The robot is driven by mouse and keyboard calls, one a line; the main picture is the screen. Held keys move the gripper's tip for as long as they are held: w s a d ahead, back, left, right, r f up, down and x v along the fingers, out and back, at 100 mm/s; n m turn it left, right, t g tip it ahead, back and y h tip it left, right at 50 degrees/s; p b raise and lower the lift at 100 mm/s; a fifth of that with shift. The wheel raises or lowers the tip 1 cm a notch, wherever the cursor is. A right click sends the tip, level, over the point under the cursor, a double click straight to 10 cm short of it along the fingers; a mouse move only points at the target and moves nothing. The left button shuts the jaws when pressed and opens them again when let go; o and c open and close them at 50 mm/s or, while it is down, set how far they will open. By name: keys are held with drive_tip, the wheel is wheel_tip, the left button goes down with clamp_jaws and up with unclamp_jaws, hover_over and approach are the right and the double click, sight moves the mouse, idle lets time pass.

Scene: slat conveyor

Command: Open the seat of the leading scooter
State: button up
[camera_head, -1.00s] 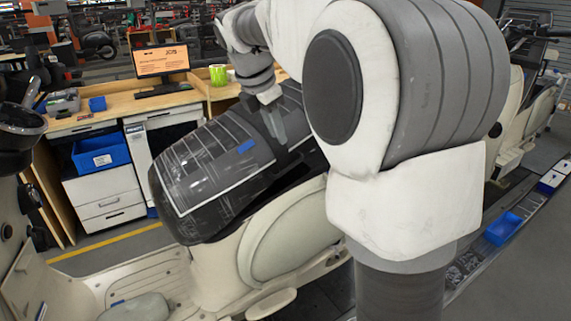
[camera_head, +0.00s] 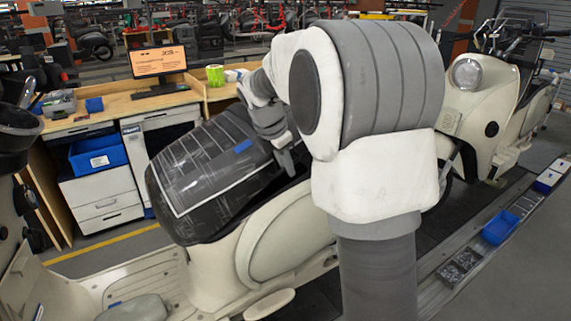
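The near scooter (camera_head: 290,248) has a cream body and stands facing left on the conveyor. Its black seat (camera_head: 205,180) is wrapped in clear film, with a white outline and a small blue label. The seat is tilted, its right end higher than its left, with a dark gap between its right part and the cream body. My gripper (camera_head: 288,162) points down at the right end of the seat, close to its edge. I cannot tell whether it touches the seat or whether its fingers are apart. My arm hides the scooter's rear.
A second cream scooter (camera_head: 478,105) stands behind at the right. Blue bins (camera_head: 500,228) lie along the conveyor edge. A wooden workbench (camera_head: 150,100) with a monitor (camera_head: 159,62), drawers and a blue bin (camera_head: 98,155) stands beyond the seat.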

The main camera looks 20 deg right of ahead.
clamp_jaws()
idle(1.3)
